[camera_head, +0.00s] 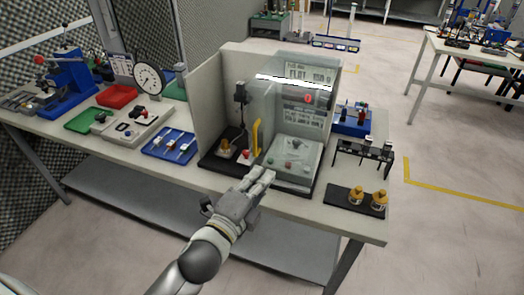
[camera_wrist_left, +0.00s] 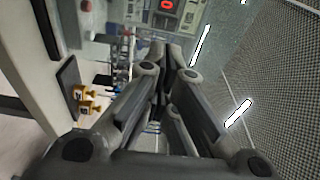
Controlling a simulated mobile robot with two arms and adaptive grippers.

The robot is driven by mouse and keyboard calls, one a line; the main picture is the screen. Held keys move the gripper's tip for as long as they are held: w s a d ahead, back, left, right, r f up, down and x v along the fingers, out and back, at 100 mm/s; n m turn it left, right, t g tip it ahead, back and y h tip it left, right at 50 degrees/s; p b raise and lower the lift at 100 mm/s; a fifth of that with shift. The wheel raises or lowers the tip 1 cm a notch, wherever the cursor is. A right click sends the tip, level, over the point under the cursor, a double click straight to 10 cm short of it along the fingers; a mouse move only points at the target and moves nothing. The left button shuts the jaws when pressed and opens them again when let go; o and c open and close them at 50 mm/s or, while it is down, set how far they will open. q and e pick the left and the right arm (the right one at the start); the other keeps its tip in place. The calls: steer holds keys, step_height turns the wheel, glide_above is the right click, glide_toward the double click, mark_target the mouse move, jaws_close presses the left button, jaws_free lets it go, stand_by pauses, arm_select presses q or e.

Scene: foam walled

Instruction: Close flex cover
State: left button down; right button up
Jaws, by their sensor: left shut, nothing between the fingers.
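The flex cover is a clear panel (camera_head: 265,100) on the walled station at the middle of the bench, with a yellow handle (camera_head: 256,138) near its lower left edge. It looks swung out at an angle, but its clear surface makes the exact angle hard to tell. My left gripper (camera_head: 266,174) is shut and empty, in front of the station and a little below and right of the yellow handle, apparently apart from it. The gripper's closed fingers also fill the middle of the left wrist view (camera_wrist_left: 170,55). My right gripper is not in view.
A grey-green device (camera_head: 292,157) sits on the station's right side, with a red display (camera_head: 308,98) behind. A blue tray (camera_head: 170,145) lies left. The bench's front edge is near my arm.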

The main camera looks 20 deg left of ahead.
arm_select(q)
steer(key=w, duration=0.3)
steer(key=w+d+p, duration=0.1)
steer(key=w, duration=0.2)
steer(key=w+p, duration=0.1)
steer(key=w, duration=0.2)
steer(key=shift+w+d, duration=0.1)
steer(key=shift+d, duration=0.25)
steer(key=shift+w+a+p, duration=0.2)
steer(key=shift+w+p, duration=0.1)
steer(key=shift+p, duration=0.15)
steer(key=shift+s+a+p, duration=0.25)
steer(key=shift+a+p, duration=0.25)
steer(key=shift+a, duration=0.7)
steer(key=shift+s+a, duration=0.2)
steer(key=shift+a, duration=0.4)
steer(key=shift+f, duration=0.1)
steer(key=shift+w+d, duration=0.1)
